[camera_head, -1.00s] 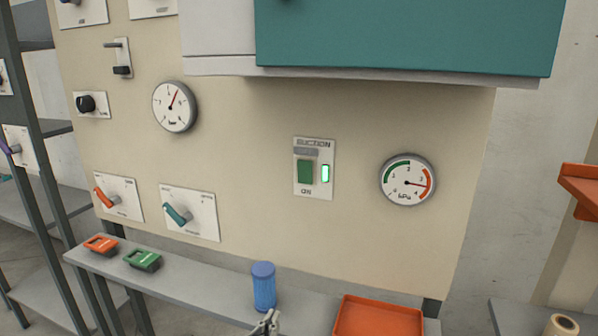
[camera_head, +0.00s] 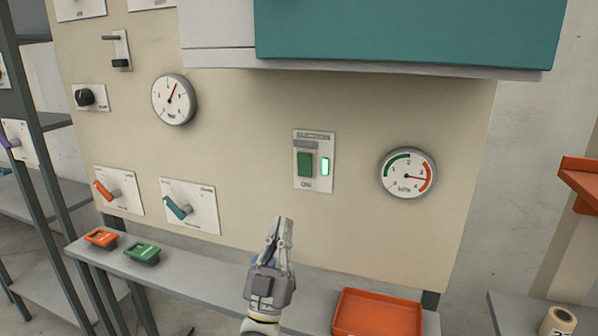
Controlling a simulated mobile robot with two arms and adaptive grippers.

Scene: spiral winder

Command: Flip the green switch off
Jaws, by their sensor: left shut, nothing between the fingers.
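The green switch (camera_head: 305,164) sits on a white plate on the beige panel, right of centre. The plate reads "ON" below the switch, and a lit green indicator (camera_head: 325,167) glows beside it. My left gripper (camera_head: 283,222) is shut and empty, pointing up, in front of the panel below the switch plate. A clear gap shows in the picture between its fingertips and the plate. My right gripper is not in view.
A round kPa gauge (camera_head: 407,173) is right of the switch. A teal cabinet (camera_head: 408,35) overhangs above. Below, a grey shelf (camera_head: 205,275) holds an orange tray (camera_head: 378,313) and a green block (camera_head: 142,253). A blue cylinder is almost hidden behind my gripper.

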